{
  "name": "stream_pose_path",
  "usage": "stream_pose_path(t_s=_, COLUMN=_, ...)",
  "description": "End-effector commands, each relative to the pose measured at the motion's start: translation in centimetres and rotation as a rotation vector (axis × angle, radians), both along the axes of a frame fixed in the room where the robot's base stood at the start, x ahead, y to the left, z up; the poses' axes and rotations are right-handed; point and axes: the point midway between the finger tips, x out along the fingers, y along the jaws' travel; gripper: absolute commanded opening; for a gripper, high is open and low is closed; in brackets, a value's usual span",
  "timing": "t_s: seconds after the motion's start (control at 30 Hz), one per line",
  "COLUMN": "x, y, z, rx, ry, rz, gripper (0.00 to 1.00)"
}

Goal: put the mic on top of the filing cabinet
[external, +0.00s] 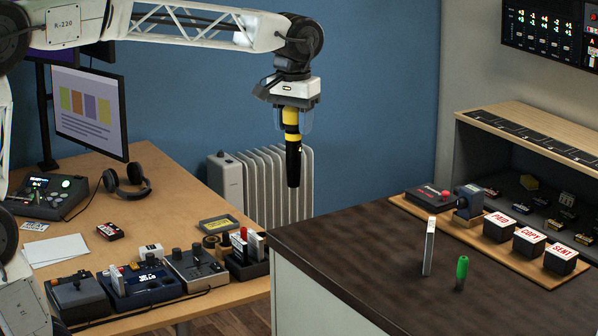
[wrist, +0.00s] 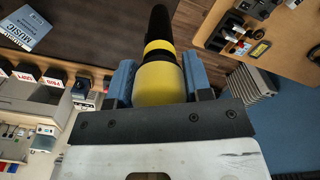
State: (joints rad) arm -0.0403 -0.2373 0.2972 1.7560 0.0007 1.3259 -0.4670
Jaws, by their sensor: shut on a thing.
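The mic (external: 293,168) is black with a yellow band and a yellow end. My gripper (external: 293,122) is shut on its yellow end and holds it upright in the air, black end down. In the wrist view the mic (wrist: 158,85) sits between two blue fingers, its black end pointing away. A pale cabinet with a dark brown top (external: 345,240) stands at the lower right. In the external picture the mic's lower end is above this top's far left corner, clear of it. I cannot tell for certain that this is the filing cabinet.
A white upright thing (external: 429,246) and a green-topped marker (external: 461,272) stand on the dark top; its left part is bare. A wooden strip with stamps (external: 530,242) lies behind. A desk (external: 185,210) with devices is left, a radiator (external: 270,185) behind.

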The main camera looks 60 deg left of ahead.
Motion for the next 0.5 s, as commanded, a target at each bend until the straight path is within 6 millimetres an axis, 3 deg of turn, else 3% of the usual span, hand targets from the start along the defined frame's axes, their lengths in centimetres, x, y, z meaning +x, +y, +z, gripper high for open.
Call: stream_pose_path(t_s=0.5, x=-4.7, y=-10.1, z=-0.6, rx=0.000, ry=-0.001, rz=-0.208, gripper=0.15)
